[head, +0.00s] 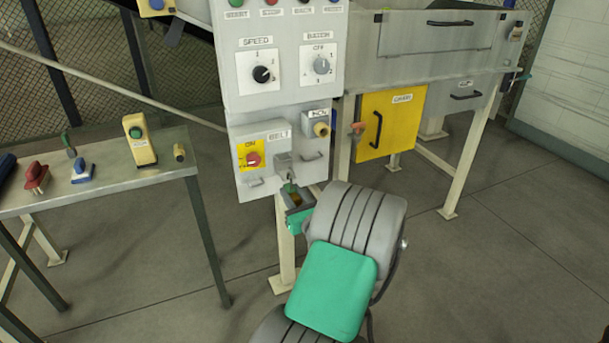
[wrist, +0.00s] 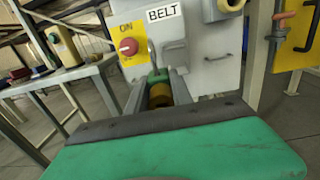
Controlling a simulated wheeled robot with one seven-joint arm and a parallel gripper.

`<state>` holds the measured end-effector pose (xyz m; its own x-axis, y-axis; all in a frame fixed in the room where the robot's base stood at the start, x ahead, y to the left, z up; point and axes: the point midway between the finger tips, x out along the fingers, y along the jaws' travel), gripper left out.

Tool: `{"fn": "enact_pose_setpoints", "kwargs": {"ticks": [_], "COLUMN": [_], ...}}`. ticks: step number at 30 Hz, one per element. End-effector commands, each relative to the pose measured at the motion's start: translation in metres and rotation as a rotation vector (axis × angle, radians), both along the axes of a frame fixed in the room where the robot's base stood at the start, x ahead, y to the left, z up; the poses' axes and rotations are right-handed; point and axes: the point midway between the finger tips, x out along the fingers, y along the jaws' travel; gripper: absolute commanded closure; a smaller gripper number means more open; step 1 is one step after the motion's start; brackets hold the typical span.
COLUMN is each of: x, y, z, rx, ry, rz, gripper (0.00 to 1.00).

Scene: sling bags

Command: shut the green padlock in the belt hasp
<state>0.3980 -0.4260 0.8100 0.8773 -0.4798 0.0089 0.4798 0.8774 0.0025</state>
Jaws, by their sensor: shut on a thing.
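The green padlock (wrist: 158,76) is between my gripper's fingers in the wrist view, with a brass-coloured underside (wrist: 160,96) facing me. In the head view the padlock (head: 290,188) shows small just below the grey belt hasp (head: 284,163). My gripper (head: 297,204) is shut on the padlock; its two fingers also show in the wrist view (wrist: 159,90). A thin grey shackle (wrist: 152,54) rises from the padlock toward the hasp. I cannot tell whether the shackle passes through the hasp or is closed.
The BELT box has a red knob (head: 253,160) on a yellow plate, left of the hasp. An MCL-like labelled box with a brass lock (head: 321,129) is at right. A side table (head: 100,176) holds several items. A yellow door (head: 391,124) stands further right.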

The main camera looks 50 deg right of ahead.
Motion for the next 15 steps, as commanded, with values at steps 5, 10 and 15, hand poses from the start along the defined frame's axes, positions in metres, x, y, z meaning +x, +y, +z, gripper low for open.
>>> {"fn": "enact_pose_setpoints", "kwargs": {"ticks": [5,10,15], "x": [-0.027,-0.028,-0.028], "y": [-0.023,-0.023,-0.023], "z": [0.009,0.007,0.008], "rx": [0.003,0.003,0.003], "ry": [0.009,0.009,0.007], "rz": [-0.035,-0.035,-0.035], "gripper": [1.0,1.0,1.0]}}
